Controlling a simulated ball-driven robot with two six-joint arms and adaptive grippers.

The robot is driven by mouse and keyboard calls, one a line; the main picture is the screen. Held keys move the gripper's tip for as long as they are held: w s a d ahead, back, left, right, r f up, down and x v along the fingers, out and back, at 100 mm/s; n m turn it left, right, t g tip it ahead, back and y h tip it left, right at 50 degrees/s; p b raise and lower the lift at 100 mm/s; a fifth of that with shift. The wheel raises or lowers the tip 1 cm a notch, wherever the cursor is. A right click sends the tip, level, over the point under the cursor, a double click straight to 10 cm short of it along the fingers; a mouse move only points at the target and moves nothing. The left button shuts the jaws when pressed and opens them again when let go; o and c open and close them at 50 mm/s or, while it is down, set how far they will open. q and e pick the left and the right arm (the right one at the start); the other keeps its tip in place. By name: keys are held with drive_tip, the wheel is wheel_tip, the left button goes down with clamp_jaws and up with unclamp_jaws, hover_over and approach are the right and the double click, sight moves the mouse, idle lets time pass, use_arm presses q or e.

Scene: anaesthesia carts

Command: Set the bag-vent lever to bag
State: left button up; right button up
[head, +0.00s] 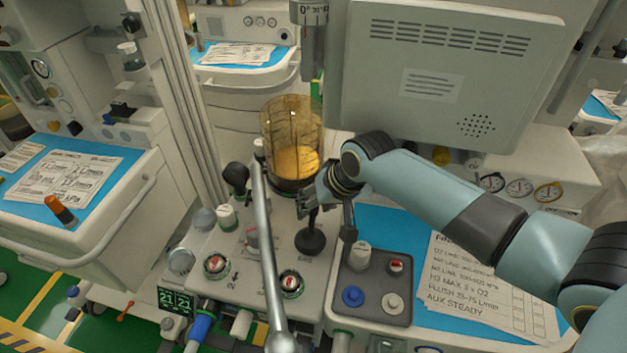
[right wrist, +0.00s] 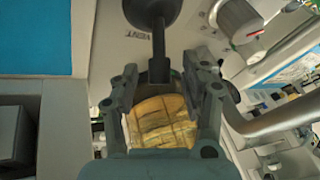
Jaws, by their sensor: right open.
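The lever is a dark stem on a black round boot (head: 310,240), on the white cart top in front of the amber bellows jar. In the right wrist view the boot (right wrist: 155,10) is at the top, and its stem (right wrist: 158,45) runs down toward the gap between my fingers. A small label beside the boot appears upside down there and seems to read VENT; in the head view it is too small to read surely. My right gripper (head: 318,200) is open at the upper stem, with a finger on each side (right wrist: 160,82). Contact cannot be told. My left gripper is not in view.
The amber bellows jar (head: 292,140) stands just behind the lever. A long silver rod (head: 266,235) crosses close to its left. Red-centred knobs (head: 291,284) and a grey knob panel (head: 376,287) are nearby. A large grey monitor (head: 440,80) hangs above my right arm.

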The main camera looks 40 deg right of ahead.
drive_tip(key=shift+w+f, duration=0.35)
drive_tip(key=shift+f, duration=0.3)
drive_tip(key=shift+a, duration=0.1)
clamp_jaws()
